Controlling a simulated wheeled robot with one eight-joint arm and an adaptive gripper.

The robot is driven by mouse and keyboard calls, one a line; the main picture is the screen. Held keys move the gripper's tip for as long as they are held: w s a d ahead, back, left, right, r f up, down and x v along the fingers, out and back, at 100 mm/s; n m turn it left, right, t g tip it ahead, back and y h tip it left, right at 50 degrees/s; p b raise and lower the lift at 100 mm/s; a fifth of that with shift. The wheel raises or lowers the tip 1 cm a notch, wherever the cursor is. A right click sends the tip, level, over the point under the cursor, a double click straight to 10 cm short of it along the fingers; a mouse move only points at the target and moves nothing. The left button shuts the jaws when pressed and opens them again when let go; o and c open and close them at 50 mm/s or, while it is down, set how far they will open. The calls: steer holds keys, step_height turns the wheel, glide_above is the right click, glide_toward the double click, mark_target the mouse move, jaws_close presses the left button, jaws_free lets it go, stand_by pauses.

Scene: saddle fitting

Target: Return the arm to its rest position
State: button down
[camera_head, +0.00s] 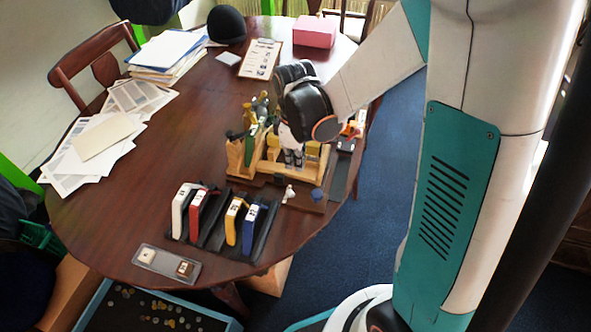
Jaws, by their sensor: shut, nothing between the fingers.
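My gripper (293,158) is at the end of my arm, over the wooden rack (262,170) on the dark oval table (150,215). Its fingers point down at the rack and look close together, with nothing seen between them. I cannot tell whether they touch the rack. My arm comes in from the upper right, and its wrist hides part of the rack and the table behind it. Several small coloured pieces (250,140) stand at the rack's left end.
A dark holder (214,235) with white, red, yellow and blue upright pieces stands in front. A small tray (166,262) lies at the near edge. Papers (105,140), a black cap (227,23) and a pink box (314,32) lie farther back. Blue floor is free at right.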

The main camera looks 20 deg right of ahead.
steer(key=shift+r, duration=0.45)
steer(key=s+d+r+m+t, duration=0.1)
steer(key=s+r+m+t, duration=0.2)
steer(key=s+r+m, duration=0.2)
steer(key=s+r+m+t, duration=0.4)
steer(key=s+r, duration=0.3)
steer(key=r, duration=0.5)
steer(key=shift+s+d+r+m, duration=0.25)
steer(key=shift+d+m, duration=0.15)
steer(key=shift+m, duration=0.5)
